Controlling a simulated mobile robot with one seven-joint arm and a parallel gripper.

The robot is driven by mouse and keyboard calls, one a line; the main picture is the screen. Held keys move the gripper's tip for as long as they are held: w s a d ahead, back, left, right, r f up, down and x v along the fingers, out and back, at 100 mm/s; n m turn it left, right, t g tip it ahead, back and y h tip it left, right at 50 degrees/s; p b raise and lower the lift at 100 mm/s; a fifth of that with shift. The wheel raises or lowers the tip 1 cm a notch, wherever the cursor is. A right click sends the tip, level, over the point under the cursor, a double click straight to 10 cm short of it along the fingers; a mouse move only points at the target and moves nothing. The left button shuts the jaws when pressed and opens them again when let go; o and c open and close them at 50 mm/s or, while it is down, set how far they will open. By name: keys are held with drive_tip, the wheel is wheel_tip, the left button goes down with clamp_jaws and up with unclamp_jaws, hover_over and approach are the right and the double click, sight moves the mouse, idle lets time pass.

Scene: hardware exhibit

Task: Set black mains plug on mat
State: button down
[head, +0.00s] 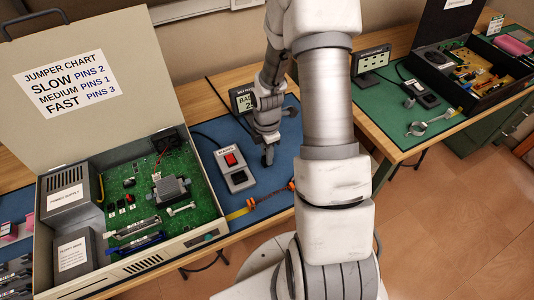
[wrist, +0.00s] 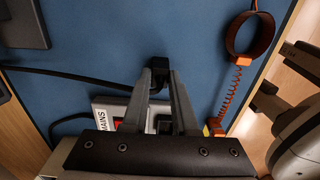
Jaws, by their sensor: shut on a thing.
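My gripper (head: 266,140) points down over the blue mat (head: 283,181), behind and right of the grey mains switch box (head: 240,182). In the wrist view its two fingers (wrist: 160,72) are shut on the black mains plug (wrist: 160,63). A black cable runs from the plug to the left. In the head view the plug (head: 268,156) shows as a dark shape at the fingertips, low over the mat or touching it; I cannot tell which. The blue mat also fills much of the wrist view (wrist: 130,28).
An open case with a green circuit board (head: 120,190) stands left of the switch box. A small display (head: 243,99) is behind my gripper. An orange wrist strap with coiled cord (head: 268,199) lies at the mat's front edge. A green mat (head: 400,125) is at right.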

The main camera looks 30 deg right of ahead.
drive_tip(key=shift+f, duration=0.1)
drive_tip(key=c, duration=1.2)
unclamp_jaws()
drive_tip(key=o, duration=0.5)
wheel_tip(320, 180, up, 12)
drive_tip(key=shift+r+p, duration=0.15)
drive_tip(key=shift+p, duration=0.55)
